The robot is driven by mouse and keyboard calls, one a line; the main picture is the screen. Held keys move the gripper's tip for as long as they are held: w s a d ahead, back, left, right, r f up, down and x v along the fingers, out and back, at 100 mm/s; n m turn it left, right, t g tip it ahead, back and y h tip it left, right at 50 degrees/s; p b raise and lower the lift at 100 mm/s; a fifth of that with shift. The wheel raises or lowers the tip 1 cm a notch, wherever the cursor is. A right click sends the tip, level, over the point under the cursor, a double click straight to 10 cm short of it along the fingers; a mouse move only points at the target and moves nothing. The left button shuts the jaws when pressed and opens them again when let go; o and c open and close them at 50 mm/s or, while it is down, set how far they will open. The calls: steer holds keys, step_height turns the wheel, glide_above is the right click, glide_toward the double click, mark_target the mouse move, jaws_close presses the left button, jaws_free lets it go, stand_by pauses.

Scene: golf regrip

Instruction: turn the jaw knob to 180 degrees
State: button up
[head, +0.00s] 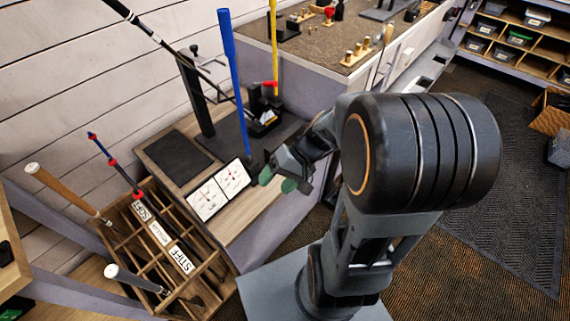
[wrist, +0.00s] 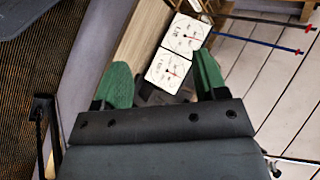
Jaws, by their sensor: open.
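My gripper (head: 278,181) is open and empty, with its green fingertips in front of the dial panel (head: 207,199) and lower right of the bench clamp. In the wrist view my gripper (wrist: 162,63) has its two green fingers apart, with the two dials (wrist: 184,34) beyond the gap. A small red handle (head: 270,84) shows on the dark clamp (head: 264,110) at the bench's back; it may be the jaw knob, but I cannot tell. Its angle is too small to read. My gripper is apart from it. No knob is clear in the wrist view.
A blue shaft (head: 234,75) and a yellow shaft (head: 274,45) stand near the clamp. A dark post (head: 195,95) rises from the bench. A wooden club rack (head: 160,262) stands at lower left. A workbench (head: 317,42) with small parts is behind.

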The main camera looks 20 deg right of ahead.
steer(key=w+d+f+m+t+b, duration=0.5)
steer(key=d+f+t, duration=0.3)
steer(key=d+f, duration=0.1)
steer(key=w+d+f+m+t+b, duration=0.4)
steer(key=d+f+m+t, duration=0.2)
steer(key=d+f+t, duration=0.3)
steer(key=shift+g+h, duration=0.4)
steer(key=x, duration=1.3)
steer(key=shift+a+f, duration=0.3)
steer(key=shift+a, duration=0.1)
steer(key=c, duration=0.9)
